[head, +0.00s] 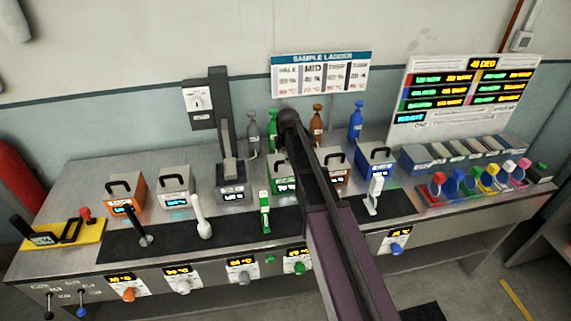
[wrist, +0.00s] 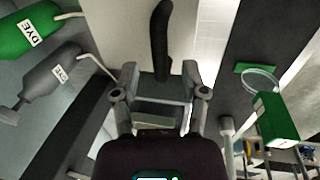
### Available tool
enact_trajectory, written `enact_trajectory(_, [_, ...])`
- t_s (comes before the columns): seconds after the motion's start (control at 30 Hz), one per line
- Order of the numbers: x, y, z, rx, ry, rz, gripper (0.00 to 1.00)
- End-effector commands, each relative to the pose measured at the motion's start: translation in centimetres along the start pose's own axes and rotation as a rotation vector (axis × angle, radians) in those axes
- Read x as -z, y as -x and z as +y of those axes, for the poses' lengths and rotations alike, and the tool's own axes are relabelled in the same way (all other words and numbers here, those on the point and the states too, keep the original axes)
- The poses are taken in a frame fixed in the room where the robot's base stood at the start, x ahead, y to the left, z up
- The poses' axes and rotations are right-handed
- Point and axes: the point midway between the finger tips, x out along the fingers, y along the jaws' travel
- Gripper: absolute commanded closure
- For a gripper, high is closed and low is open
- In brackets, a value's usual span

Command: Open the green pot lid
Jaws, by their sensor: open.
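The green pot (head: 283,187) stands in the middle of the bench in the head view, between the grey and brown pots. My arm hides much of it, and its lid handle is not clear there. In the wrist view a black, bar-like handle (wrist: 162,42) extends ahead, in line with the gap between my fingers. I cannot tell for certain that it is the green pot's lid handle. My gripper (wrist: 160,72) is open, with a finger on each side of that line. Whether the fingers touch the handle cannot be told. My gripper is hidden behind my arm in the head view.
Orange (head: 127,194), white (head: 176,187) and blue (head: 376,160) pots share the bench. A green-handled dipper (head: 265,211) stands in front of the green pot; its green block (wrist: 275,120) also shows in the wrist view. Green (wrist: 25,32) and grey (wrist: 45,78) dye bottles are at the left.

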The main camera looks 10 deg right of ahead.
Motion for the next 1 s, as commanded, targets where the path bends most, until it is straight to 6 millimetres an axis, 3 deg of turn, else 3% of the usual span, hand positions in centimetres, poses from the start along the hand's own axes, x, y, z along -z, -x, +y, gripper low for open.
enact_trajectory(0.23, [-0.1, -1.6, 0.0, 0.0, -0.001, 0.0, 0.43])
enact_trajectory(0.7, [-0.1, -1.8, 0.0, 0.0, -0.001, 0.0, 0.43])
enact_trajectory(0.77, [-0.1, -1.8, 0.0, 0.0, -0.001, 0.0, 0.58])
enact_trajectory(0.9, [-0.1, -1.8, 0.0, 0.0, -0.002, 0.0, 1.0])
enact_trajectory(1.0, [-0.1, -1.8, 0.0, 0.0, -0.002, 0.0, 1.0])
